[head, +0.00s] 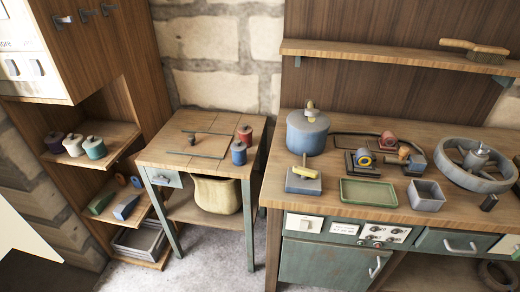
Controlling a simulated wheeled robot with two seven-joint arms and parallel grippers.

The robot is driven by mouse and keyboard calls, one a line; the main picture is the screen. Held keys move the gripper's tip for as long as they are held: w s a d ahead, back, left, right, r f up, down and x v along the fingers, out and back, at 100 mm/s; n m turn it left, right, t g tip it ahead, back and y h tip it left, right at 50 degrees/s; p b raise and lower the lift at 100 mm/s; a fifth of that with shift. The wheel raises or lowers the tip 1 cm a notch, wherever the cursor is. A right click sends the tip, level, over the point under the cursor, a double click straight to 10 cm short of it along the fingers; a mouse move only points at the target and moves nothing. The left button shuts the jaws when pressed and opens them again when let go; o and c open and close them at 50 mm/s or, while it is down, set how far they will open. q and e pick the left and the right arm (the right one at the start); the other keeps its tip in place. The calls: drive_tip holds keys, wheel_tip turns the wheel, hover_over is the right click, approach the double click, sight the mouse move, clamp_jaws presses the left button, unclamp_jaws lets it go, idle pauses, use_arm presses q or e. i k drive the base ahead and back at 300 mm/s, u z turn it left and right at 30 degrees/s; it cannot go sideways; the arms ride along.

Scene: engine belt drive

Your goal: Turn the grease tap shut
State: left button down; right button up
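No part is plainly marked as the grease tap. A blue-grey round pot (307,134) stands at the back left of the workbench, with a small brass-coloured fitting (310,108) upright on its lid. In front of it is a blue-grey block (303,183) with a yellow T-shaped handle (304,166) on top. Either fitting could be the tap; I cannot tell which, nor whether it is open or shut. Neither of my grippers is in view.
The workbench (335,211) also holds a green tray (368,192), a grey open box (426,195), a large spoked wheel (474,165) and small belt-drive parts. A shelf (400,55) with a brush overhangs the back. A side table (190,160) stands left.

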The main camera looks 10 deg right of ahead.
sight(306, 173)
drive_tip(key=z, duration=0.2)
drive_tip(key=i, duration=1.1)
drive_tip(key=z, duration=0.65)
